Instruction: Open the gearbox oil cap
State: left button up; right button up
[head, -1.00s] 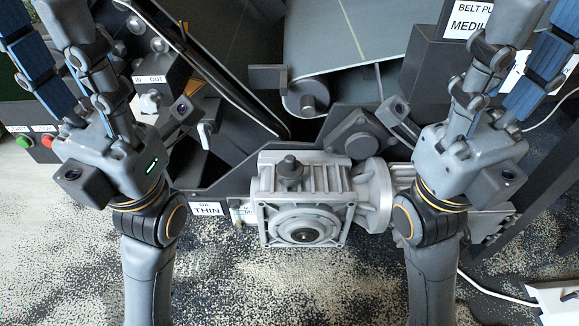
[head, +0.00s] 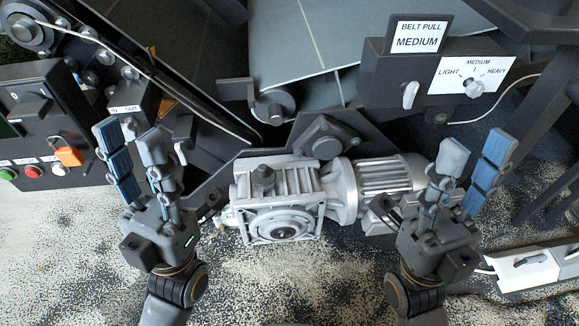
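The silver finned gearbox (head: 300,188) sits at the centre of the head view. Its dark oil cap (head: 263,177) stands upright on the top face and is seated there. My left gripper (head: 132,138) is to the left of the gearbox, open and empty, with its fingers pointing up the picture. My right gripper (head: 474,148) is to the right, past the motor (head: 385,175), also open and empty. Neither gripper touches the cap.
A control box with coloured buttons (head: 32,172) stands at the left. A belt pull panel with a knob (head: 474,88) is at the upper right. A white tray (head: 530,268) lies at the lower right. Speckled floor shows in front of the gearbox.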

aim_at(263, 176)
jog(key=j+z, duration=0.2)
jog(key=z, duration=0.2)
jog(key=j+z, duration=0.2)
jog(key=z, duration=0.25)
jog(key=j+z, duration=0.25)
jog(key=z, duration=0.15)
jog(key=j+z, duration=0.2)
jog(key=z, duration=0.25)
jog(key=k+j+z, duration=0.1)
jog(key=j, duration=0.25)
jog(key=k+j, duration=0.15)
jog(key=j, duration=0.15)
jog(key=k+j+z, duration=0.15)
jog(key=j, duration=0.2)
jog(key=k+j+z, duration=0.1)
jog(key=j, duration=0.2)
